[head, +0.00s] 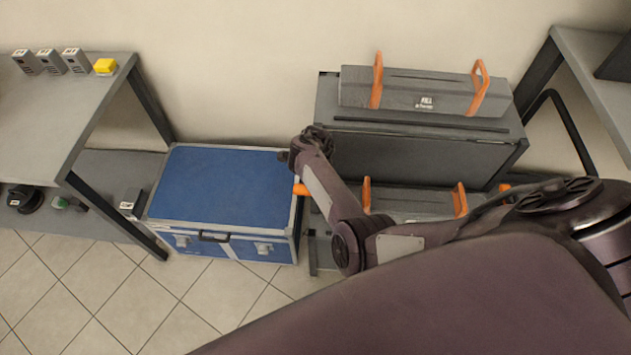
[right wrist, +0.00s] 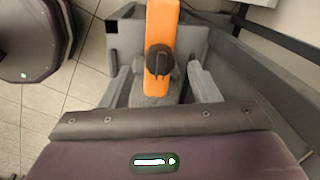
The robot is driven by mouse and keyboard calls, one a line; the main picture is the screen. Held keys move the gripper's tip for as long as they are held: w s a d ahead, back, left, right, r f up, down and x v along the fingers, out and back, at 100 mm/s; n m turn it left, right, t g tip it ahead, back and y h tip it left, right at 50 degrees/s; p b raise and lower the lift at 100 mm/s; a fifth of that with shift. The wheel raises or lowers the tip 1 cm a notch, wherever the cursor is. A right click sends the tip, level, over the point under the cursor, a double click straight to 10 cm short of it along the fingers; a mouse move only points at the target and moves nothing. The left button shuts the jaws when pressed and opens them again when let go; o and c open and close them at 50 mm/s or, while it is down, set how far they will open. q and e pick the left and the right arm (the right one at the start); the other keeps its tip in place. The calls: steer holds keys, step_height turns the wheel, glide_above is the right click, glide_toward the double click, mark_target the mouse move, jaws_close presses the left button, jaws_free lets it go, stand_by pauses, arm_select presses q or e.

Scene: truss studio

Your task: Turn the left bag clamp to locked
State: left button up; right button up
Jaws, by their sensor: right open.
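The left bag clamp shows an orange lever (head: 300,189) beside the blue case, at the left end of the lower grey bag; my right arm partly covers this area. In the right wrist view the orange lever (right wrist: 161,25) runs up the picture with a dark round knob (right wrist: 159,60) on it. My right gripper (right wrist: 156,85) is open, its grey fingers on either side of the lever; I cannot tell whether they touch it. In the head view its fingers are hidden. Another orange piece (head: 505,187) shows at the bag's right end. My left gripper is not in view.
A blue case (head: 224,187) stands close on the left. The grey rack (head: 425,157) carries an upper grey bag (head: 425,88) with orange straps; a lower bag (head: 412,203) sits beneath. A grey table (head: 65,110) stands left. Tiled floor (head: 95,285) is free in front.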

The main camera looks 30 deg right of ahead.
steer(key=r, duration=0.2)
steer(key=r+p, duration=0.1)
steer(key=r, duration=0.2)
steer(key=shift+s+a, duration=0.1)
steer(key=shift+s, duration=0.1)
